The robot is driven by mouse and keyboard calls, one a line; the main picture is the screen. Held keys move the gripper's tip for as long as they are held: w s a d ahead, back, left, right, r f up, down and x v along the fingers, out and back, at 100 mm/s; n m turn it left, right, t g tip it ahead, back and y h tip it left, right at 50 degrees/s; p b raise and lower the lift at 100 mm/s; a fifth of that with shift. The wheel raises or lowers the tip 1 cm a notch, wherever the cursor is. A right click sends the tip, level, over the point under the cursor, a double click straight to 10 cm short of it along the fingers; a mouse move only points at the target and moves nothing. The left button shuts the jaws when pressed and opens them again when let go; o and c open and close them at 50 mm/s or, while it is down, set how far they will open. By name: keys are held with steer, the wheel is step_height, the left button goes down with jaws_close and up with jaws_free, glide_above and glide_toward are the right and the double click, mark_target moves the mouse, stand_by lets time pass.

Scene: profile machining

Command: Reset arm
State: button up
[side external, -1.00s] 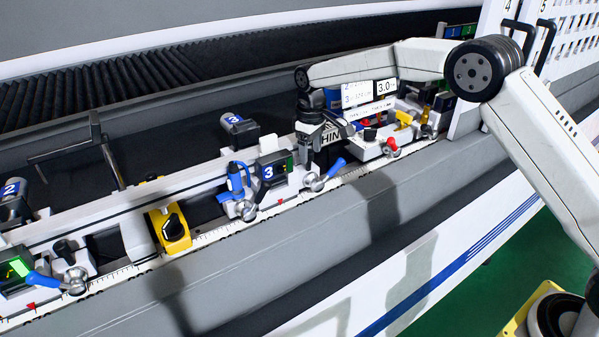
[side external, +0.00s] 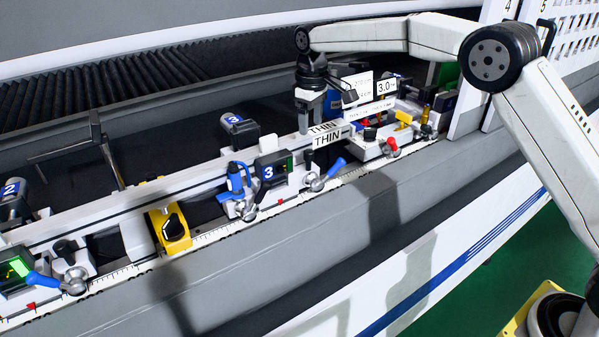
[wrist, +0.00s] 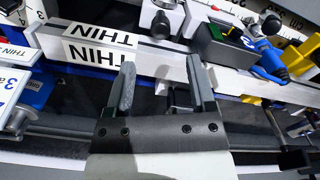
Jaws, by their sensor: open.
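The THIN blocks (wrist: 100,42) lie beyond and to the left of the fingers there.
A station marked 3 (side external: 268,170) with a blue lever (side external: 335,168) stands on the ruled rail. A yellow block (side external: 172,228) sits further left. White sign cards (side external: 358,88) stand close behind the gripper. The grey front ledge is clear.

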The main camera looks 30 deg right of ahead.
steer(key=shift+s, duration=0.1)
steer(key=s+d+f+m+t, duration=0.1)
steer(key=s+d+f, duration=0.1)
steer(key=s, duration=0.8)
steer(key=s+d+f+m, duration=0.2)
steer(key=s+f, duration=0.2)
steer(key=s, duration=0.6)
steer(key=s+d+f+m+t, duration=0.1)
steer(key=s+d+f, duration=0.1)
steer(key=s, duration=0.8)
steer(key=shift+s+d+f+m+t, duration=0.2)
steer(key=shift+f+m+t, duration=0.1)
steer(key=shift+f, duration=0.5)
